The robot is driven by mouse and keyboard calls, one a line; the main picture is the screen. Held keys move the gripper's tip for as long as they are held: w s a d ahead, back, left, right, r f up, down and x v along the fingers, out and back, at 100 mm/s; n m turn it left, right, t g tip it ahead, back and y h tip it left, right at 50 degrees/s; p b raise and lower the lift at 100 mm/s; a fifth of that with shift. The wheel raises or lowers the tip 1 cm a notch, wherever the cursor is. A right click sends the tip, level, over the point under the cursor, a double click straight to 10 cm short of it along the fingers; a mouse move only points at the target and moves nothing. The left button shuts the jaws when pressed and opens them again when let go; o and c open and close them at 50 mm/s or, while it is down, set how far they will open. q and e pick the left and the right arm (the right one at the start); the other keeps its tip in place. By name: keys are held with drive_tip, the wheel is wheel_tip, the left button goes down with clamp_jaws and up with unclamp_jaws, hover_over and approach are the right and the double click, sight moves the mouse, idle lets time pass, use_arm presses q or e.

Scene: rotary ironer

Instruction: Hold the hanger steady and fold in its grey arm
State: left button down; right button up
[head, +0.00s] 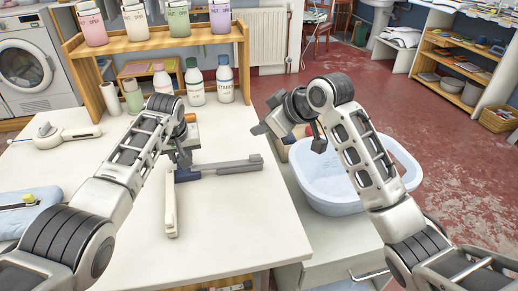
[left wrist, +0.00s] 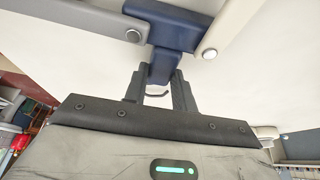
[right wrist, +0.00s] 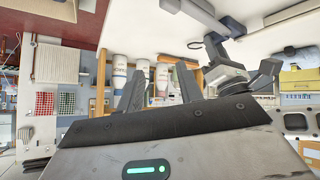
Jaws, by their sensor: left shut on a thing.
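The folding hanger has a blue hub (left wrist: 180,28), a grey arm (head: 232,167) and a cream arm (head: 170,208). It is over the white table. The grey arm points right in the head view, and the cream arm points toward the front. My left gripper (head: 182,158) is shut on the blue tab (left wrist: 161,70) below the hub; its fingers (left wrist: 159,88) show on both sides of it. My right gripper (head: 290,137) is open and empty, beyond the grey arm's tip and to its right. Its fingers (right wrist: 158,88) are apart in the right wrist view, where the grey arm (right wrist: 200,14) also shows.
A wooden shelf (head: 150,41) with several bottles stands at the table's (head: 235,220) back. A pale blue basin (head: 335,200) is right of the table, under my right arm. A white handled tool (head: 55,134) and a blue item (head: 30,210) lie at left. The table's front is clear.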

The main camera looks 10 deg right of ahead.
wheel_tip(320, 180, up, 3)
drive_tip(key=w+a+n+g, duration=0.1)
drive_tip(key=a+n, duration=0.1)
drive_tip(key=n+g, duration=0.6)
drive_tip(key=g, duration=0.1)
approach(256, 156)
drive_tip(key=shift+h, duration=0.3)
drive_tip(key=x, duration=0.8)
drive_tip(key=shift+w+a+r, duration=0.1)
drive_tip(key=shift+a, duration=0.1)
drive_tip(key=shift+c, duration=0.3)
clamp_jaws()
